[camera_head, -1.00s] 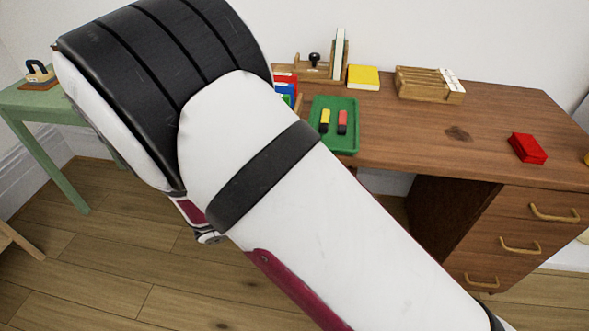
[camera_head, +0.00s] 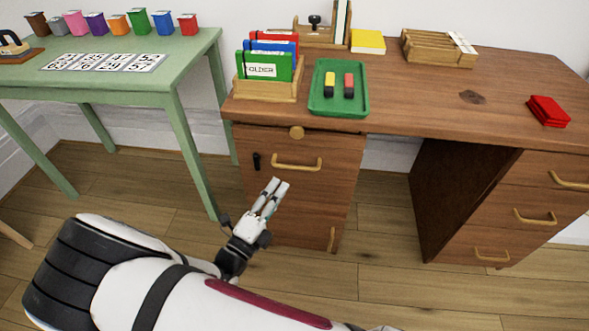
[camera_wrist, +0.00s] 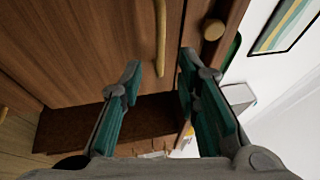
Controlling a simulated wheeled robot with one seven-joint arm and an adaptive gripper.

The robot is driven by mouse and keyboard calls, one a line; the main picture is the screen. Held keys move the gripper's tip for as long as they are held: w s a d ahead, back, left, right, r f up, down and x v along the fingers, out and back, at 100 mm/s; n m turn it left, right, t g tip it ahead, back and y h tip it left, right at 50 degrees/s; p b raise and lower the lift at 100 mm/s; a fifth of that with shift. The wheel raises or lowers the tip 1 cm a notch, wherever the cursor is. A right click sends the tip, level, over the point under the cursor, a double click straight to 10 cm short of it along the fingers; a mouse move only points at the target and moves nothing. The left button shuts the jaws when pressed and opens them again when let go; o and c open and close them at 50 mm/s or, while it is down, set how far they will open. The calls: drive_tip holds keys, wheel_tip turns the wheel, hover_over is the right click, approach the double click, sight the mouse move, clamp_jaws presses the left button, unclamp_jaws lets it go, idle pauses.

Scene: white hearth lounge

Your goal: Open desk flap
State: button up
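The desk (camera_head: 400,110) stands against the wall. Its left pedestal has a wooden front panel, seemingly the flap (camera_head: 335,150), which looks closed. The panel carries a tan bar handle (camera_head: 297,165), with a round knob (camera_head: 297,132) above it and a small black fitting (camera_head: 256,161) at its left. My gripper (camera_head: 276,184) is open and empty, in front of the pedestal and below the handle in the head view. In the wrist view the handle (camera_wrist: 161,35) reaches down between the open fingertips (camera_wrist: 160,67), and the knob (camera_wrist: 213,30) is at upper right. Contact cannot be told.
A green tray (camera_head: 318,100) with two small blocks and a wooden folder holder (camera_head: 262,90) sit on the desk above the pedestal. A green table (camera_head: 150,75) with colored bins stands at left. The right drawers (camera_head: 535,195) are shut. Floor in front is clear.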

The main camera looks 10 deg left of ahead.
sight(295, 168)
drive_tip(key=b+x, duration=0.2)
drive_tip(key=x, duration=0.7)
drive_tip(key=shift+c, duration=0.2)
clamp_jaws()
